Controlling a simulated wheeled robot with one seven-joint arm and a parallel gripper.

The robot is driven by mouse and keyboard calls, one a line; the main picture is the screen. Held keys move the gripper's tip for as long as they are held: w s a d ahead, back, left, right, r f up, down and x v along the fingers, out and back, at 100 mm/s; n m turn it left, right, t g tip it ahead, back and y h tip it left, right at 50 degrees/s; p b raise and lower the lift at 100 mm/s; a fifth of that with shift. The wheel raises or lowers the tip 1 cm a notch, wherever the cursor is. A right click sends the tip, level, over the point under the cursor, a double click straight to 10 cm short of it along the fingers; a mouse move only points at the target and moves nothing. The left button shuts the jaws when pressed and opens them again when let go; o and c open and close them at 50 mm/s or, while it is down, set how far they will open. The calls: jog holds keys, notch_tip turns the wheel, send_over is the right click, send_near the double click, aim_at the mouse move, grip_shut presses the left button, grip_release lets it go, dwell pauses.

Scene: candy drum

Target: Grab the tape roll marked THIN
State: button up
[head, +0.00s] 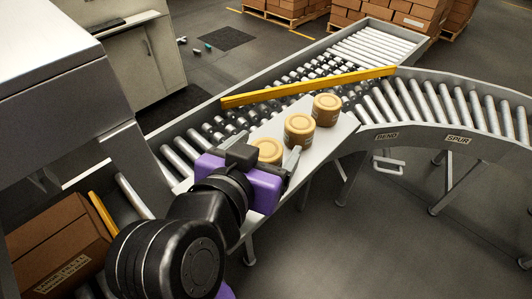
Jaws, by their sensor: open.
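Three tan tape rolls stand in a diagonal row on a pale shelf (320,140) beside the conveyor. The far roll (327,108) and the middle roll (300,129) show small dark marks on their sides, too small to read. The near roll (267,150) is partly hidden behind my gripper. I cannot tell which one is marked THIN. My purple and black gripper (269,146) is open, with one grey finger on each side of the near roll in this view. I cannot tell whether it touches the roll.
A yellow bar (310,87) crosses the roller conveyor behind the rolls. A curved roller lane (440,105) labelled BEND and SPUR lies right. A cardboard box (57,245) sits at lower left, by a grey machine (50,60). Floor at right is mostly clear.

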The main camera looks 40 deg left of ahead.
jog(key=c, duration=1.6)
jog(key=shift+r, duration=0.1)
